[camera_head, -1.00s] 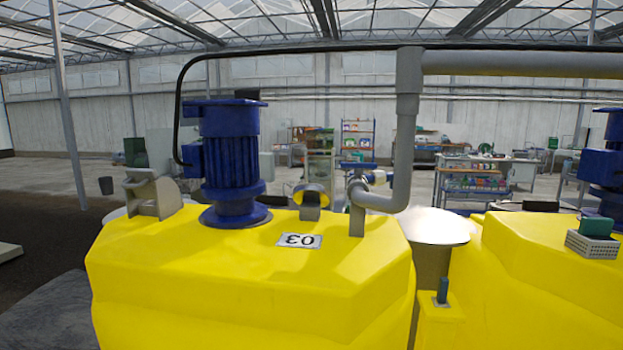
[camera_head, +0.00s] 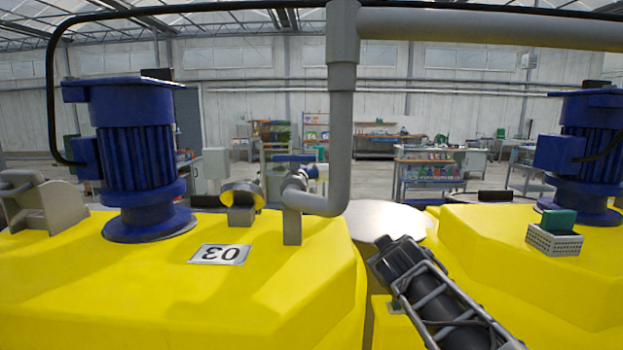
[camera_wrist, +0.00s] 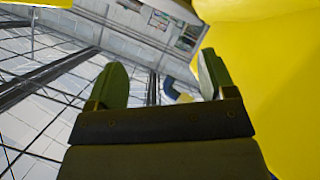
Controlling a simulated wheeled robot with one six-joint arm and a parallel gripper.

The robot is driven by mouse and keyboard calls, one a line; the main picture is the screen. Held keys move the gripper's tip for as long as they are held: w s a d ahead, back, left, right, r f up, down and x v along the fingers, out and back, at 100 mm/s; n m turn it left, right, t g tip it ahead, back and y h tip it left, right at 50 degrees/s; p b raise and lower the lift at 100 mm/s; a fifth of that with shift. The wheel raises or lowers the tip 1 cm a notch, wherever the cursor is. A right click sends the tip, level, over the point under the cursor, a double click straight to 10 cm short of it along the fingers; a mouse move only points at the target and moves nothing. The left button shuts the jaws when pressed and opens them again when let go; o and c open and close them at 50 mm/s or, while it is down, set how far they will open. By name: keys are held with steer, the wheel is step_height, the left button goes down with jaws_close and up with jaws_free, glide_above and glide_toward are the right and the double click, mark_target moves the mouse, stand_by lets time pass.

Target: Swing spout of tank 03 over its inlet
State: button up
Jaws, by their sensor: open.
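The yellow tank 03 (camera_head: 160,290) fills the lower left of the head view, its 03 label (camera_head: 220,254) upside down. I take this bent pipe for the spout, but cannot be sure. A round yellow-faced fitting (camera_head: 242,195) stands left of it; I cannot tell whether it is the inlet. My gripper (camera_wrist: 161,75) is open and empty in the wrist view, with yellow surface close on its right.
A blue motor (camera_head: 137,155) and a grey bracket (camera_head: 45,205) stand on the tank's left. A second yellow tank (camera_head: 500,235) with a motor (camera_head: 583,150) and a white basket (camera_head: 554,240) is on the right. A thick pipe (camera_head: 490,28) runs overhead.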

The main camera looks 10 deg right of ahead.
steer(key=w+r+n+t+y, duration=0.2)
steer(key=w+r+n+t, duration=0.4)
steer(key=r, duration=0.3)
steer(key=n+g+y+b, duration=0.2)
steer(key=n+y, duration=0.7)
steer(key=n, duration=0.4)
glide_toward(326, 174)
steer(key=p+x, duration=0.5)
steer(key=x, duration=0.7)
steer(key=shift+w, duration=0.15)
